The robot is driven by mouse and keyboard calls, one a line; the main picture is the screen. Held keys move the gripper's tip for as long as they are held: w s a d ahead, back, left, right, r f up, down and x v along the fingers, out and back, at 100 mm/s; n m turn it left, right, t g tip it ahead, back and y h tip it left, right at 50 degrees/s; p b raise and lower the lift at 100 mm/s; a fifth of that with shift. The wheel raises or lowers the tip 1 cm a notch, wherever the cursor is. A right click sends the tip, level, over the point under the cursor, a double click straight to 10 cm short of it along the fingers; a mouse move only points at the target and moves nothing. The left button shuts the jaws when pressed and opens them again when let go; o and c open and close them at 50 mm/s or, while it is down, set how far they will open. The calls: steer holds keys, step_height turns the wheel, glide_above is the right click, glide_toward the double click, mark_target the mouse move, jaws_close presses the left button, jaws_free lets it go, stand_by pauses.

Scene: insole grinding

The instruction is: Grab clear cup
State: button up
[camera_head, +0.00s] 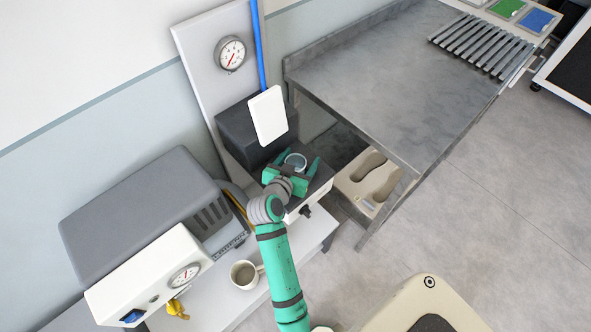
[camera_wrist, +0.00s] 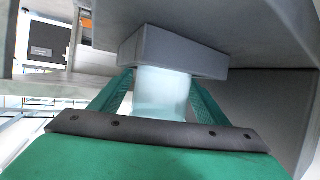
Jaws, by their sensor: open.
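The clear cup (camera_head: 296,160) stands on the dark platform of a small machine with a white front, at the centre of the head view. In the wrist view the cup (camera_wrist: 161,92) looks pale and translucent, directly below a grey block. My green gripper (camera_head: 291,172) reaches it from the front. Its jaws are open, with one finger on each side of the cup. In the wrist view the fingers (camera_wrist: 160,98) flank the cup; I cannot tell whether they touch it. The cup's lower part is hidden behind my gripper's palm.
The machine's dark housing (camera_head: 240,132) and white panel (camera_head: 268,116) stand close behind the cup. The grey block (camera_wrist: 172,50) overhangs it. A beige mug (camera_head: 243,274) stands on the white counter, left of my arm. A metal table (camera_head: 385,75) is at right.

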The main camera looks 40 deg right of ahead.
steer(key=shift+c, duration=0.6)
steer(key=c, duration=1.1)
steer(key=shift+o, duration=0.2)
steer(key=shift+w+r, duration=0.1)
steer(key=shift+r, duration=0.05)
